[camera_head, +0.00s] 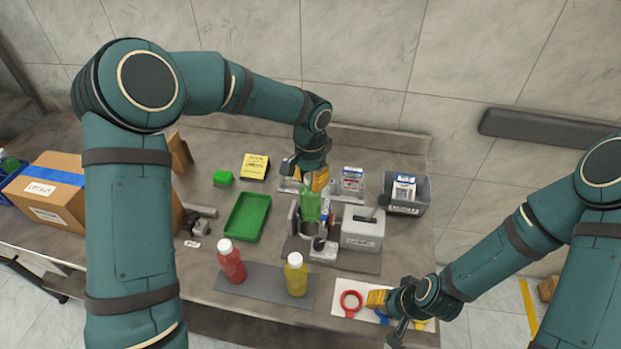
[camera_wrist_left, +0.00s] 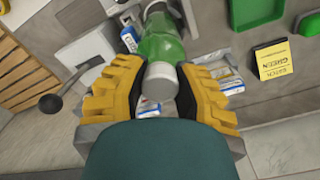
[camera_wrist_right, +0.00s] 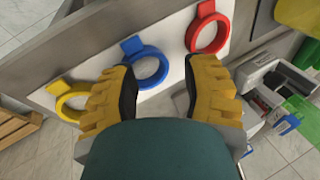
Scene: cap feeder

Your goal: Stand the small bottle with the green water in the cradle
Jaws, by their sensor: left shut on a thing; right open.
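The green-water bottle (camera_head: 311,206) is upright in the head view, its lower end at the cradle (camera_head: 308,230); I cannot tell whether it rests on the bottom. My left gripper (camera_head: 318,181) is shut on its top end. In the left wrist view the bottle (camera_wrist_left: 160,45) has its pale cap (camera_wrist_left: 161,80) between the yellow fingers (camera_wrist_left: 160,95). My right gripper (camera_head: 378,298) is open and empty over the white board with rings; in the right wrist view its fingers (camera_wrist_right: 160,90) are apart, with the blue ring (camera_wrist_right: 150,68) beyond them.
A red bottle (camera_head: 231,263) and a yellow bottle (camera_head: 296,275) stand on a grey mat in front. A green tray (camera_head: 247,218) lies left of the cradle. A grey box with a lever (camera_head: 362,232) stands close on its right. A red ring (camera_head: 350,302) lies near my right gripper.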

